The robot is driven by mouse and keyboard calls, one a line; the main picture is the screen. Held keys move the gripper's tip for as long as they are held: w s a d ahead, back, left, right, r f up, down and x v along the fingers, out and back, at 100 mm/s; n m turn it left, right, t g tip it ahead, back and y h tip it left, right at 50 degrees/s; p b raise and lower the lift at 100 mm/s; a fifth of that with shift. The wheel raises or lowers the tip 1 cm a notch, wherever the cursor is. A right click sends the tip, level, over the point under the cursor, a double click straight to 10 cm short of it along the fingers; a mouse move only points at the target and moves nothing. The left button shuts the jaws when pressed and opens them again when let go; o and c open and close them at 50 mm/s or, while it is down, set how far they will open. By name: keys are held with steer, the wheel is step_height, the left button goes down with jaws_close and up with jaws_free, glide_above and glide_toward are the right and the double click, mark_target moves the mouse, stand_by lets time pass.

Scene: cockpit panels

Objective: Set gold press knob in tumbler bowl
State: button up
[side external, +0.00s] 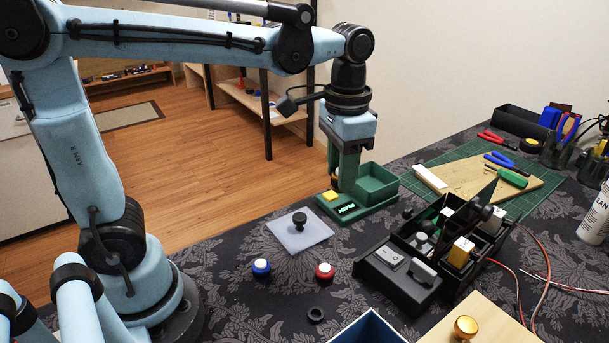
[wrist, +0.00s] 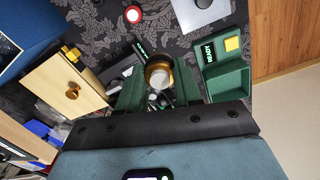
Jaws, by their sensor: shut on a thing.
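My gripper (side external: 347,188) points down by the green tray in the side external view. In the wrist view, its green fingers (wrist: 159,88) are shut on the gold press knob (wrist: 158,73), a round part with a gold ring and pale top. In the side external view the fingers mostly hide the knob. No container is plainly marked as the tumbler bowl. A black divided box (side external: 408,240) holds several switch-like parts at centre right. The green tray (side external: 379,181) has an open compartment, a yellow block and a "READY" label; it also shows right of the fingers in the wrist view (wrist: 228,92).
Blue (side external: 261,268) and red (side external: 324,271) press knobs and a black ring (side external: 316,314) lie on the dark cloth. A grey plate (side external: 285,236) bears a black knob. A wooden box with a gold handle (side external: 466,326) stands front right. Tools lie on a green mat (side external: 462,158).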

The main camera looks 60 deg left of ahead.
steer(key=w+f, duration=0.3)
steer(key=w, duration=1)
glide_above(369, 189)
step_height(369, 189, down, 7)
steer(key=shift+f, duration=2.2)
steer(key=o, duration=1)
steer(key=shift+f, duration=0.15)
